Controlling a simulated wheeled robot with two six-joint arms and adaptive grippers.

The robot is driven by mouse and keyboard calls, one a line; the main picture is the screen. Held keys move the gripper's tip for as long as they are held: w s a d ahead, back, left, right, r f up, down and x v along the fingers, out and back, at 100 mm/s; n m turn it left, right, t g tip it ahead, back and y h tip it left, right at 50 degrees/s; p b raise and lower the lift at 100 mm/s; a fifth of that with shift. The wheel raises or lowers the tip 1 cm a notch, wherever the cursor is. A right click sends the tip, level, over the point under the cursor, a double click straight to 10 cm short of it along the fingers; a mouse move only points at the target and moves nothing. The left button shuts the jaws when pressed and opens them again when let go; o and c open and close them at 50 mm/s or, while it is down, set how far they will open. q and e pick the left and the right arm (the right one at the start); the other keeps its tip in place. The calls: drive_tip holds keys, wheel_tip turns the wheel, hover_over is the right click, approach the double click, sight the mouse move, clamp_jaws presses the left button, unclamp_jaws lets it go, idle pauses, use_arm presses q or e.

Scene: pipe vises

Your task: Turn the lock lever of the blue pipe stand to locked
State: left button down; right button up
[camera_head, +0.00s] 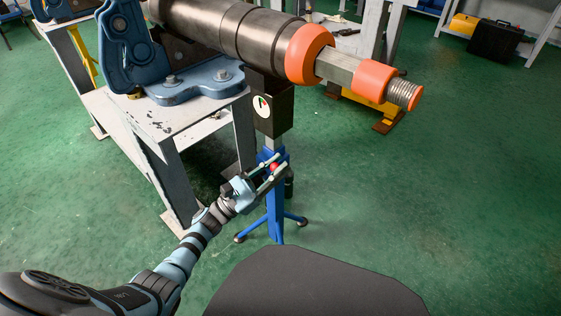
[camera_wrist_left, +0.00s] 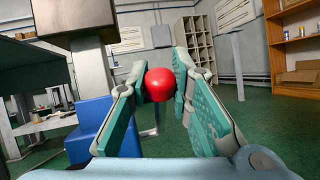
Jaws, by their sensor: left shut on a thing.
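The blue pipe stand (camera_head: 276,218) stands on the floor on splayed legs, below the end of a large pipe. Its lock lever ends in a red ball knob (camera_head: 274,167), at the upper part of the blue post. My left gripper (camera_head: 270,171) reaches it from the lower left and is shut on the knob. In the left wrist view the red knob (camera_wrist_left: 159,86) sits between the two fingers, and the blue stand body (camera_wrist_left: 88,130) is to its left. The lever's arm is mostly hidden, so its angle is hard to tell. My right gripper is not in view.
A steel pipe (camera_head: 235,32) with orange collars (camera_head: 308,55) lies overhead, above a dark block on the stand. A blue vise (camera_head: 190,82) on a grey table (camera_head: 150,118) is at the left. Green floor (camera_head: 440,190) is clear at the right.

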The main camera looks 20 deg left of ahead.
sight(256, 187)
use_arm(q)
drive_tip(key=shift+s+a+f+m+t+h, duration=0.2)
drive_tip(key=shift+s+f+m+t+h, duration=0.25)
drive_tip(key=shift+h, duration=0.45)
drive_tip(key=c, duration=1.4)
unclamp_jaws()
drive_tip(key=v, duration=0.5)
drive_tip(key=shift+s+a+f, duration=0.15)
drive_tip(key=shift+s+a, duration=0.15)
drive_tip(key=s+a, duration=0.4)
drive_tip(key=s, duration=0.1)
drive_tip(key=s+a, duration=0.3)
drive_tip(key=shift+s, duration=0.25)
drive_tip(key=shift+c, duration=0.3)
